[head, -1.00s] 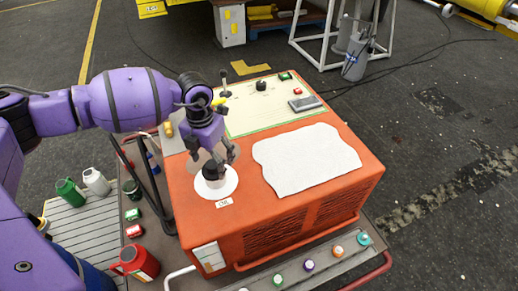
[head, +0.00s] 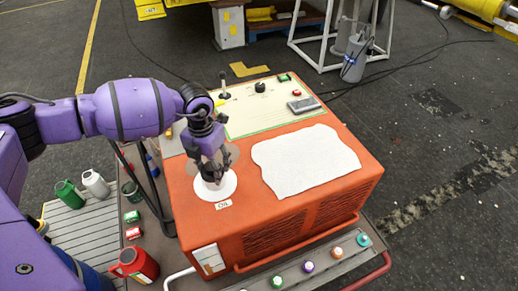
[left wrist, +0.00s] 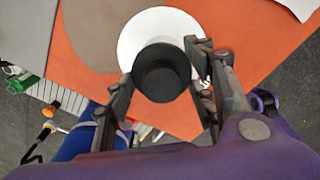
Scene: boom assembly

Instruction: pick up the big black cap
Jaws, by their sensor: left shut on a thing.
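The big black cap (left wrist: 162,74) is round and dark and lies between the two fingers of my left gripper (left wrist: 158,88) in the left wrist view. My left gripper (head: 212,178) is shut on it, with the fingers on either side. In the head view the gripper is over the white round patch (head: 228,187) on top of the orange box, and the fingers mostly hide the cap. I cannot tell whether the cap is clear of what is below it. My right gripper is not in view.
The orange box (head: 255,222) has a white cloth-like sheet (head: 305,160) on its right and a control panel (head: 262,107) at the back. Bottles and a red jug (head: 138,264) stand to the left. Several small coloured caps line the front ledge.

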